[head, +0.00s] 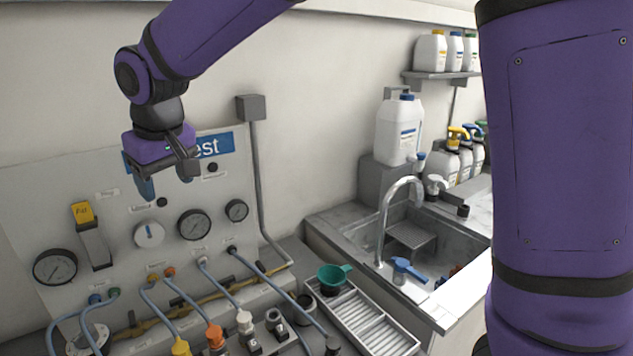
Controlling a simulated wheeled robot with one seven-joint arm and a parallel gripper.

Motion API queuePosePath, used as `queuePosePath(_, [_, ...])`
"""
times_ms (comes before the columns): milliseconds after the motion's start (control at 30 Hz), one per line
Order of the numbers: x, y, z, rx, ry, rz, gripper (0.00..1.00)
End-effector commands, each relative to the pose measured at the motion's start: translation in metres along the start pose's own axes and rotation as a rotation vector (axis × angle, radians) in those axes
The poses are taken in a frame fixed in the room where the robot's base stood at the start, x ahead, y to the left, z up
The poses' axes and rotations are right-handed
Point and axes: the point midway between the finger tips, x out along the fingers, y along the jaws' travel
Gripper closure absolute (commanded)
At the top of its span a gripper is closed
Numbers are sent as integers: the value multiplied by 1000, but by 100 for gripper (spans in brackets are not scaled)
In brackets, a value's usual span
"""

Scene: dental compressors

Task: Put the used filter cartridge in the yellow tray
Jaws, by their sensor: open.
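My gripper (167,184) hangs in the upper left of the head view, in front of the test panel (122,265). Its two fingers point down and stand apart, with nothing visible between them. I cannot make out a used filter cartridge in this view. No yellow tray shows either; the yellow things I see are small, such as a tag on the panel and a hose fitting.
The panel carries gauges, and hoses run from it to fittings at the bottom. My arm blocks the far right.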

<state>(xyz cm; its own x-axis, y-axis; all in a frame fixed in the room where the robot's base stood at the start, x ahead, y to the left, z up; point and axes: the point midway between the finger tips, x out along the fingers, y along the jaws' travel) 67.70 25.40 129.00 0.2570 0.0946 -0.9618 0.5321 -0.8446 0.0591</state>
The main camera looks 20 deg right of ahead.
Motion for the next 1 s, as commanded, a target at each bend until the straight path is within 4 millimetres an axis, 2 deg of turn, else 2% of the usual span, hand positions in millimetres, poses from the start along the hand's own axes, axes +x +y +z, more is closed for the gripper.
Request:
queuePosePath(33, [-14,18,13,28,11,10,36])
queuePosePath(200, [-50,66,60,110,33,34,36])
queuePosePath(300, [-68,89,91,159,47,49,36])
queuePosePath(500, [-98,124,157,258,74,76,36])
queuePosePath(700, [-116,144,227,357,103,101,36])
queuePosePath(1000, [-124,148,323,491,150,133,36])
